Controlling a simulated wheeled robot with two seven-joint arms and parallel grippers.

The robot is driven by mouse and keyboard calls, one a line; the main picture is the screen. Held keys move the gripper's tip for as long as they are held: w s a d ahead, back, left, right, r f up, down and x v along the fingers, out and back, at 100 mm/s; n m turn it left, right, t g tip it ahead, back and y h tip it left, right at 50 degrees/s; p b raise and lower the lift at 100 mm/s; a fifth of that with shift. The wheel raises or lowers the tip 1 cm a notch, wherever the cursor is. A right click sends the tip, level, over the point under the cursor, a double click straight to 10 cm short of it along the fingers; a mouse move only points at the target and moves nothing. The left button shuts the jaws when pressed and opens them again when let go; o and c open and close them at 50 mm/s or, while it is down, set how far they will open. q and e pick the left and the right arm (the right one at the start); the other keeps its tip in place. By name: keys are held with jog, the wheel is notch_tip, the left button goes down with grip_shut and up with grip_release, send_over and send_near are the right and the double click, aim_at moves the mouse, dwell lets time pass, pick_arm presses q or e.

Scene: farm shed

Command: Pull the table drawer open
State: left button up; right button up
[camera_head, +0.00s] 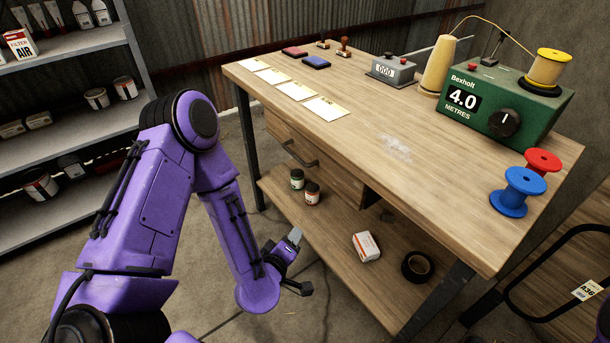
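The wooden table (375,145) stands in front of me, with a drawer (330,178) under its top on the left side. The drawer front looks flush with its housing, so it appears closed. A dark bar handle (300,155) is on the drawer front. My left gripper (298,263) is low, in front of the table's lower shelf, below the handle and well apart from it. Its two fingers are spread, with nothing seen between them. My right gripper is out of view; only a bit of purple arm shows at the bottom right corner.
The tabletop holds cards (326,108), a green metering box (510,100), and blue (518,190) and red spools. The lower shelf (325,245) carries two jars (312,193), a small box (366,246) and black tape (417,266). Grey shelving (75,120) stands left.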

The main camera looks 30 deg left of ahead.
pick_arm(q)
jog(key=w+a+r+n+t+y, duration=0.1)
jog(key=w+a+r+n, duration=0.1)
jog(key=w, duration=0.3)
jog(key=w+a+r+n+t+y+b, duration=0.1)
jog(key=w+a+r+n+t+y, duration=0.1)
jog(key=w+a+r+n, duration=0.1)
jog(key=w+a+r+n+t+y, duration=0.1)
jog(key=w+a+r+n+t, duration=0.1)
jog(key=w+r, duration=0.4)
jog(key=shift+w+a+r+n+y+b, duration=0.2)
jog(key=shift+w+a+n+y+b, duration=0.25)
jog(key=shift+w+n, duration=0.7)
jog(key=shift+s, duration=0.1)
grip_shut()
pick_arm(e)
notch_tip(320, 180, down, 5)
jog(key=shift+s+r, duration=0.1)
